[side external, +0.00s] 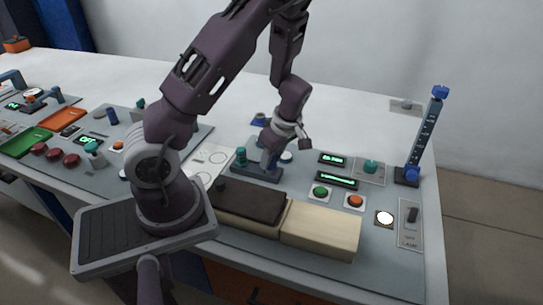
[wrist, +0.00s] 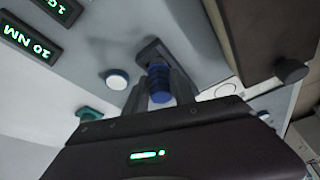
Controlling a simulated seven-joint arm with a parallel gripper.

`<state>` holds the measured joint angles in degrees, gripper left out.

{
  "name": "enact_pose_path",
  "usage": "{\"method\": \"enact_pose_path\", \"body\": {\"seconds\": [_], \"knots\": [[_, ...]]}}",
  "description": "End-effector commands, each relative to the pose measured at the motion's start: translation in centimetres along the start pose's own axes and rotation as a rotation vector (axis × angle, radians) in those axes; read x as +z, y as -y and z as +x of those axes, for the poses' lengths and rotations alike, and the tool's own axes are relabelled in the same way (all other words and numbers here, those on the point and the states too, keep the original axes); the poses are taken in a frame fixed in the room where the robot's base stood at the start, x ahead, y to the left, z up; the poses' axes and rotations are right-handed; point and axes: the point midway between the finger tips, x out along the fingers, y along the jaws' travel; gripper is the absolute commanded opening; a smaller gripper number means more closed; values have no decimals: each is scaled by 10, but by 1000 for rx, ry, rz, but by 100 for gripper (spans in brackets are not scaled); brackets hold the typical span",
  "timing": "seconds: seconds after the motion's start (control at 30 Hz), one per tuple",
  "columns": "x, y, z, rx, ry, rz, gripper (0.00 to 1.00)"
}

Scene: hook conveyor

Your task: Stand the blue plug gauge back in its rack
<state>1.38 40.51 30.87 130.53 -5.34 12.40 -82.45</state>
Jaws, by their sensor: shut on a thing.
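The blue plug gauge (wrist: 160,84) shows in the wrist view as a ribbed blue cylinder between my two fingers. My gripper (wrist: 160,94) is shut on it. In the side external view my gripper (side external: 267,163) is low over the dark blue-grey rack (side external: 262,176), pointing down. A teal gauge (side external: 240,156) stands at the rack's left end. The blue gauge is hidden by my gripper in the side external view. I cannot tell whether its lower end is in the rack or above it.
A dark padded block (side external: 252,203) and a pale block (side external: 322,229) lie in front of the rack. Green displays (side external: 333,159) and push buttons (side external: 320,192) are to the right. A blue post (side external: 427,133) stands at the far right.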

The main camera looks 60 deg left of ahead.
Motion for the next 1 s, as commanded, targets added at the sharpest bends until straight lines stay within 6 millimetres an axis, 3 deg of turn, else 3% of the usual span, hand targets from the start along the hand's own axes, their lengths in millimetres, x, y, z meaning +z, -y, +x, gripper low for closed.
{"method": "enact_pose_path", "body": {"seconds": [1.0], "knots": [[4, 0, 13, -1, 0, 1, 0]]}}
